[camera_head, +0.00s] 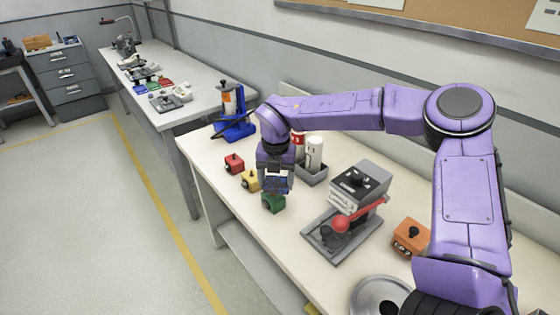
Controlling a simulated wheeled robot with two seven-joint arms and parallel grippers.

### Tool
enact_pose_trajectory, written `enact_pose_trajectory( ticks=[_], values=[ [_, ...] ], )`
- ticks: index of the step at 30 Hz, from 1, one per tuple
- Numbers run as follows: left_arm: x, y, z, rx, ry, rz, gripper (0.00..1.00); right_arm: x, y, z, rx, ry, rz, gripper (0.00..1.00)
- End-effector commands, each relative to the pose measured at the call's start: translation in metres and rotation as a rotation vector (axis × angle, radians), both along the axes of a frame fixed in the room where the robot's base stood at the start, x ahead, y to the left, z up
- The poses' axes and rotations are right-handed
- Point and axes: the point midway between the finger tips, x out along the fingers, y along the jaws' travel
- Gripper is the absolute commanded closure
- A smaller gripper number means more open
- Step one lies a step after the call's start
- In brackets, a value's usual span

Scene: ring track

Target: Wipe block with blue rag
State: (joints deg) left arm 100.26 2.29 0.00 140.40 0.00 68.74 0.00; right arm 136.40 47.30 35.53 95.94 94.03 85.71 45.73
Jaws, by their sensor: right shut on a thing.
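My right gripper (276,178) points down over the workbench. It is shut on a small dark blue thing, which looks like the blue rag (278,185); the fingers hide most of it. A green block (273,203) with a dark knob sits on the bench directly under it. The rag looks very close to the block's top, but I cannot tell if they touch. A yellow block (250,181) and a red block (234,163) stand in a row to the left. My left gripper is not in view.
A grey press with a red lever (345,208) stands right of the green block, with an orange block (410,236) beyond. A grey caddy with bottles (313,172) and a blue stand (235,122) are behind. A round metal dish (366,290) lies near the front. Bare bench shows left of the press.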

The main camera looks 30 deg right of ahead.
Motion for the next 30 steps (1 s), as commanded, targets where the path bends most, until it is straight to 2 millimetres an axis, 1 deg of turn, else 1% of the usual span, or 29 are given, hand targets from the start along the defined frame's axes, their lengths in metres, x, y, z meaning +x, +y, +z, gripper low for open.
enact_pose_trajectory(
  ticks=[1, 18, 21, 30],
  values=[
    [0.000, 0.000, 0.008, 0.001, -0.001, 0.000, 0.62, -0.001, 0.000, 0.006, -0.001, 0.005, 0.000, 0.53],
    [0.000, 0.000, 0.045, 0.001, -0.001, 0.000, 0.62, 0.000, 0.001, 0.055, -0.001, 0.005, 0.004, 0.53],
    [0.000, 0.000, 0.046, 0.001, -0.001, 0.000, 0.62, 0.000, 0.001, 0.058, -0.001, 0.005, 0.005, 0.53],
    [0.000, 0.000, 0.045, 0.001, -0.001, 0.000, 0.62, 0.000, 0.002, 0.057, -0.001, 0.005, 0.004, 0.53]
  ],
)
